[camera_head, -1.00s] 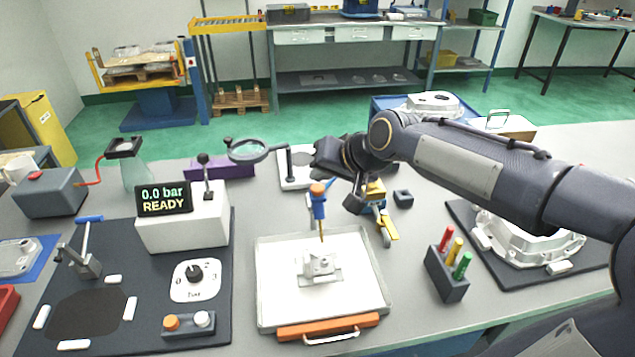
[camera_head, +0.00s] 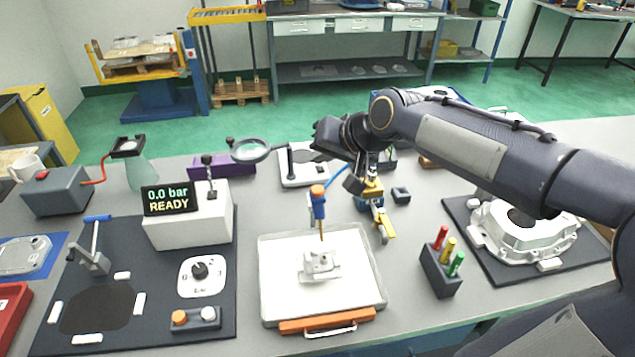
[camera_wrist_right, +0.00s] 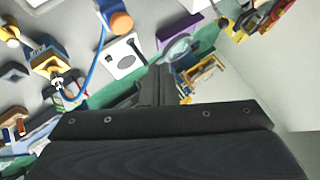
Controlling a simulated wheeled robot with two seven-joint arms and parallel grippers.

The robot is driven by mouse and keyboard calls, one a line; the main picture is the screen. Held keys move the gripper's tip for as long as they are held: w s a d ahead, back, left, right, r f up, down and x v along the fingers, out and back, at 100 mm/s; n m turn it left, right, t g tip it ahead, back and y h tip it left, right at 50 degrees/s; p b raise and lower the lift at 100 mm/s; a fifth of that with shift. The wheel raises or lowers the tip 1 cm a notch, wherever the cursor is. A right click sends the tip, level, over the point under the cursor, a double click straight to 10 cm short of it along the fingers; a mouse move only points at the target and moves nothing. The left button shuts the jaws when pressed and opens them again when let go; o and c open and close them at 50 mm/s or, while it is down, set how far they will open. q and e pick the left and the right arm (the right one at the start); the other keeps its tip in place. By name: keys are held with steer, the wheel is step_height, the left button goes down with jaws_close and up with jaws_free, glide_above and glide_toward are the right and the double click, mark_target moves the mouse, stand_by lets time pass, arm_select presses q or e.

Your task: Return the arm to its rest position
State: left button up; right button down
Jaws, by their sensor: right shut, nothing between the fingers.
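My right arm comes in from the right and reaches over the bench. Its dark right gripper (camera_head: 326,136) is held above the bench, behind the tray (camera_head: 275,292) and near the magnifier stand (camera_head: 307,176). In the right wrist view its fingers (camera_wrist_right: 159,82) are together with nothing between them. The fingertips are hard to make out in the head view. My left gripper is not in view.
A blue-and-orange tool (camera_head: 318,205) stands over a small casting (camera_head: 320,262) in the tray. The magnifier (camera_head: 250,150) is left of the gripper. A pen block (camera_head: 440,272) and a large casting (camera_head: 525,235) lie right, below the arm.

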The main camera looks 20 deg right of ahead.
stand_by(0.3)
steer(key=s+a+f+n+g, duration=0.1)
steer(key=s+f, duration=0.4)
steer(key=s, duration=0.7)
steer(key=s+a+f+n+g, duration=0.2)
steer(key=s+f, duration=0.4)
steer(key=s, duration=0.6)
steer(key=shift+y, duration=0.3)
